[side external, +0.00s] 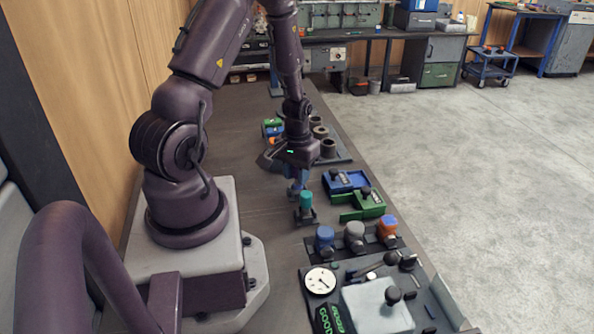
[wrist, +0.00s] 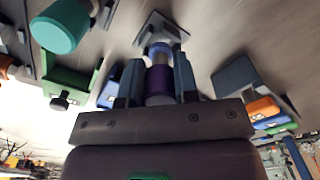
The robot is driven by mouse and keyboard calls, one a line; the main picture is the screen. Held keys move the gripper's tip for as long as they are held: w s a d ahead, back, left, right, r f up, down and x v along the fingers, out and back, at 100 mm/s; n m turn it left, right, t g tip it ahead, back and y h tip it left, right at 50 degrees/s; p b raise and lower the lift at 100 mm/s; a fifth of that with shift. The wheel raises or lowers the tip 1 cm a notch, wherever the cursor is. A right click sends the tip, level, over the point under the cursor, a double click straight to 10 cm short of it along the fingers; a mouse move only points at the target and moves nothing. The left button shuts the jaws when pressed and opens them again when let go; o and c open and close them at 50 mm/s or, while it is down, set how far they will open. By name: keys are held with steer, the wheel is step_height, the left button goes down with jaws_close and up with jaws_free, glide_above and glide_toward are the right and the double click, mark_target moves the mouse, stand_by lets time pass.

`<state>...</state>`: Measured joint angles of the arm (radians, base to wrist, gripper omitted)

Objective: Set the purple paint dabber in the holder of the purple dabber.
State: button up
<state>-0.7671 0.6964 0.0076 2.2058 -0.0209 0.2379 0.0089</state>
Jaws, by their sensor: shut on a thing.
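The purple paint dabber (wrist: 158,80) is between my fingers in the wrist view. It shows a purple band, a pale near end and a blue-violet far end. My gripper (wrist: 155,75) is shut on it. In the side view my gripper (side external: 297,185) points down over the bench, just behind a teal-topped piece (side external: 306,199), and mostly hides the dabber. A dark grey plate (wrist: 178,32) lies beyond the dabber's far end in the wrist view. I cannot tell whether the dabber touches it, or whether it is the purple dabber's holder.
The teal-topped piece also shows in the wrist view (wrist: 62,25). Blue (side external: 340,181) and green (side external: 360,207) trays lie to the right. A dark rack with blue (side external: 324,238), grey (side external: 354,234) and orange (side external: 387,227) tops stands nearer. Dark cups (side external: 327,148) stand behind my gripper.

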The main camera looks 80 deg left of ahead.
steer(key=shift+f, duration=0.75)
steer(key=o, duration=1.4)
steer(key=shift+r, duration=0.1)
steer(key=shift+r, duration=3.4)
